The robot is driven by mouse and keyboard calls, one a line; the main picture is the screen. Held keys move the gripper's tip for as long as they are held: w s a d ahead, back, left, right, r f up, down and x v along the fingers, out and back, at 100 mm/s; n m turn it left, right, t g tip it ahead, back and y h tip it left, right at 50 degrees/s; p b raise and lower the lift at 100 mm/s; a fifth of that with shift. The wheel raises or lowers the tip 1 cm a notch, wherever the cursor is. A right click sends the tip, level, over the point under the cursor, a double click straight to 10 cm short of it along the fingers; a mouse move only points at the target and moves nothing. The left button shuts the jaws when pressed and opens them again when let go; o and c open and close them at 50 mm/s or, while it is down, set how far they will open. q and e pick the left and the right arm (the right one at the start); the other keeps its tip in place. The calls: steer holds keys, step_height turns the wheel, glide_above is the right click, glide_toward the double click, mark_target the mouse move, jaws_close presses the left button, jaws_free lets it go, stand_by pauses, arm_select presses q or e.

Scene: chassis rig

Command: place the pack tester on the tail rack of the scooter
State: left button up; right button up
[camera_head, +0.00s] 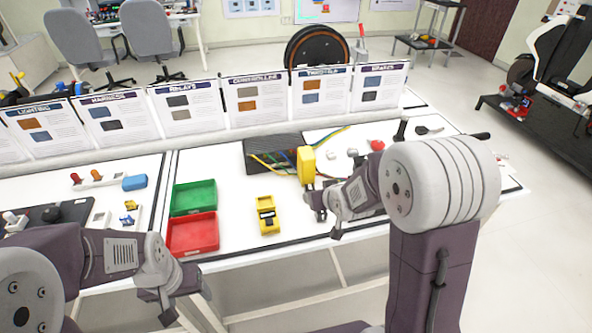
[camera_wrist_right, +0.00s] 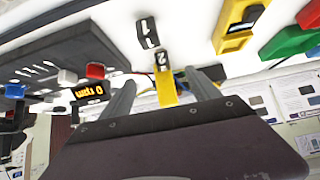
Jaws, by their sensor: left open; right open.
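A yellow device with a dark face (camera_head: 267,214) lies on the white table, right of the trays; it also shows at the top of the right wrist view (camera_wrist_right: 238,22). A second yellow block (camera_head: 306,165) stands upright further back, by the wires. I cannot tell for sure which is the pack tester. My right gripper (camera_head: 322,214) is open and empty, right of the lying device; its fingers (camera_wrist_right: 163,85) frame a yellow piece marked 2 beyond them. My left gripper (camera_head: 160,302) is open before the table's front edge. A black and white vehicle (camera_head: 556,50), apparently the scooter, stands far right; I cannot make out its tail rack.
A green tray (camera_head: 194,197) and a red tray (camera_head: 193,233) stand left of the lying device. Coloured wires (camera_head: 275,162) cross a dark panel behind it. Printed boards (camera_head: 257,102) line the table's back. My right arm covers the table's right part. Open floor separates the table and vehicle.

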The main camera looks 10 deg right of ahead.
steer(key=w+r+t, duration=0.1)
steer(key=w+t, duration=0.1)
steer(key=w, duration=0.3)
steer(key=t, duration=0.3)
glide_toward(306, 156)
steer(key=w+f, duration=0.1)
steer(key=w+d+f, duration=0.1)
steer(key=shift+w+d, duration=0.2)
steer(key=shift+w, duration=0.2)
steer(key=x, duration=0.9)
steer(key=shift+a, duration=0.4)
steer(key=shift+s+r, duration=0.1)
steer(key=c, duration=0.4)
jaws_close()
